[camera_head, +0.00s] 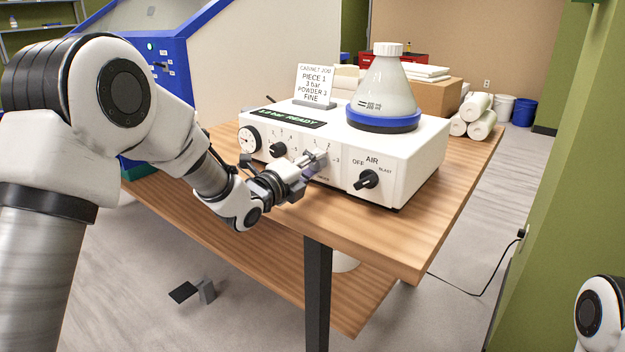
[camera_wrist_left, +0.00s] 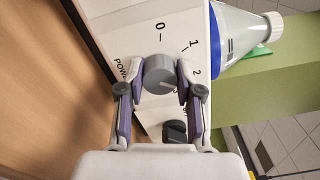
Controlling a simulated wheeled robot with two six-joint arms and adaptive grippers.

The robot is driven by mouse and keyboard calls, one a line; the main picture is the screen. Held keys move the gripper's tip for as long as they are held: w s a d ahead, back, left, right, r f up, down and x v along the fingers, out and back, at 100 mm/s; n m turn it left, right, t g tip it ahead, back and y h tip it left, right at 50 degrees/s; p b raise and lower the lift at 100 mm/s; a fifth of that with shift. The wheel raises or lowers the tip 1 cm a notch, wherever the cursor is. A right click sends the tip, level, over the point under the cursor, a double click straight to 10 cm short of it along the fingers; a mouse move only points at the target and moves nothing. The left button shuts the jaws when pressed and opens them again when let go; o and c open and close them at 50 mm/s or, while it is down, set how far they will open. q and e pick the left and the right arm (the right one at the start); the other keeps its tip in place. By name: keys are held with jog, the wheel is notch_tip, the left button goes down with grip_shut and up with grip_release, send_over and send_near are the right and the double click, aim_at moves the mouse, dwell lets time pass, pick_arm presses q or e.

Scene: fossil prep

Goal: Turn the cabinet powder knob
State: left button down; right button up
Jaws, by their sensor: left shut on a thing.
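The white control unit (camera_head: 330,185) stands on the wooden table with a row of controls on its front. My left gripper (camera_head: 318,160) reaches the middle of that front and covers the powder knob in the head view. In the left wrist view the powder knob (camera_wrist_left: 159,74) is a grey round knob between the two fingertips of my left gripper (camera_wrist_left: 159,76), which is shut on it. The marks 0, 1 and 2 show around it, and part of the label "POW". Where the knob points is hard to tell. My right gripper is not in view.
The black AIR knob (camera_head: 367,179) is to the right on the same front, a smaller black knob (camera_head: 278,149) and a gauge (camera_head: 249,139) to the left. A powder bottle (camera_head: 385,90) and a card (camera_head: 315,84) reading "POWDER 3 FINE" stand on top.

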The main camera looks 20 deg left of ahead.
pick_arm(q)
jog(key=m+b, duration=0.3)
jog(key=b, duration=0.1)
jog(key=f+m+b, duration=0.1)
jog(key=m+b, duration=0.2)
jog(key=b, duration=0.2)
jog(key=shift+m, duration=0.4)
jog(key=shift+d+r+m+b, duration=0.1)
jog(key=shift+r+m+b, duration=0.15)
jog(key=shift+m+b, duration=0.7)
jog(key=c, duration=0.8)
grip_release()
jog(key=shift+s, duration=0.1)
jog(key=shift+o, duration=0.2)
jog(key=shift+r, duration=0.1)
jog(key=shift+r, duration=0.1)
jog(key=v, duration=1.2)
